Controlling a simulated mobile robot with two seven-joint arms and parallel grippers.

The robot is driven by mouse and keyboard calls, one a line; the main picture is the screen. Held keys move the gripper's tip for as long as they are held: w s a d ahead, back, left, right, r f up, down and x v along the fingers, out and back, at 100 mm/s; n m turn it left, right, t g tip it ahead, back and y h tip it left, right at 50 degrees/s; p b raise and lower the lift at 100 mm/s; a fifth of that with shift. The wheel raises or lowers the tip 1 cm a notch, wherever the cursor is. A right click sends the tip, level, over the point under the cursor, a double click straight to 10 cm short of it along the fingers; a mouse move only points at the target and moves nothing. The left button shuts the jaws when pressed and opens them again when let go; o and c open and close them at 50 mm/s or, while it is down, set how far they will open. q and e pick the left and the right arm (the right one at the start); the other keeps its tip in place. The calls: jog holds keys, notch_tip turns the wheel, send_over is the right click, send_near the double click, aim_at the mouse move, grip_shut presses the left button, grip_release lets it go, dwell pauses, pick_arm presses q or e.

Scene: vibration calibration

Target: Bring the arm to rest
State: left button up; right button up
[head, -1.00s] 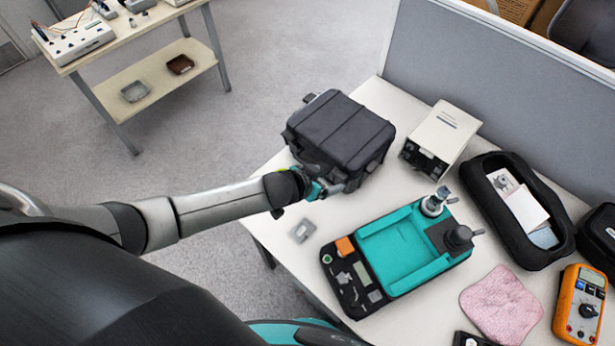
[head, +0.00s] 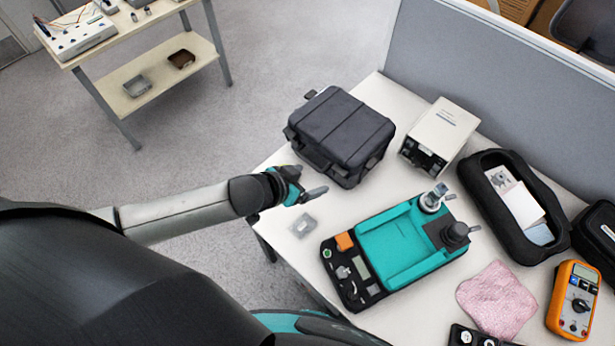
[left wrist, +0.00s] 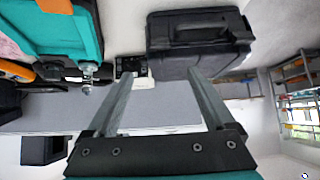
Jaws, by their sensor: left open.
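My left arm comes in from the left in the head view. Its gripper (head: 302,185) is over the table's left edge, in front of the black case and apart from it. In the left wrist view the two fingers (left wrist: 160,100) stand apart with nothing between them. The black case (head: 339,130) is shut and stands on the table; it also shows in the left wrist view (left wrist: 200,40). The teal calibration unit (head: 396,250) lies to the right of the gripper, with metal and black fittings at its right end. My right gripper does not show.
A small clear grey piece (head: 303,226) lies just below the gripper. A white box (head: 440,135), an open black pouch (head: 508,215), a pink cloth (head: 497,300) and an orange multimeter (head: 575,300) are on the table. A grey partition (head: 500,80) stands behind.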

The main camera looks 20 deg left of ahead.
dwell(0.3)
pick_arm(q)
jog(key=s+d+r+n+g+y, duration=0.1)
jog(key=s+d+r, duration=0.2)
jog(key=s+r, duration=0.15)
jog(key=s+a+r+n+g+y, duration=0.1)
jog(key=s+a+r+g, duration=0.15)
jog(key=s, duration=0.35)
jog(key=s+a+r+g+y, duration=0.1)
jog(key=s+a+g, duration=0.15)
jog(key=s, duration=0.35)
notch_tip(320, 180, down, 31)
jog(key=s+b, duration=0.2)
jog(key=b, duration=0.7)
jog(key=s+a+f+g+b, duration=0.1)
jog(key=s+f+b, duration=0.3)
jog(key=s+f, duration=0.3)
jog(key=s+a+f+b, duration=0.1)
jog(key=s+f+b, duration=0.3)
jog(key=s+f, duration=0.4)
notch_tip(320, 180, down, 7)
jog(key=shift+s+a+f+g+y, duration=0.1)
jog(key=shift+s+a+g+y, duration=0.2)
jog(key=shift+a+g, duration=0.1)
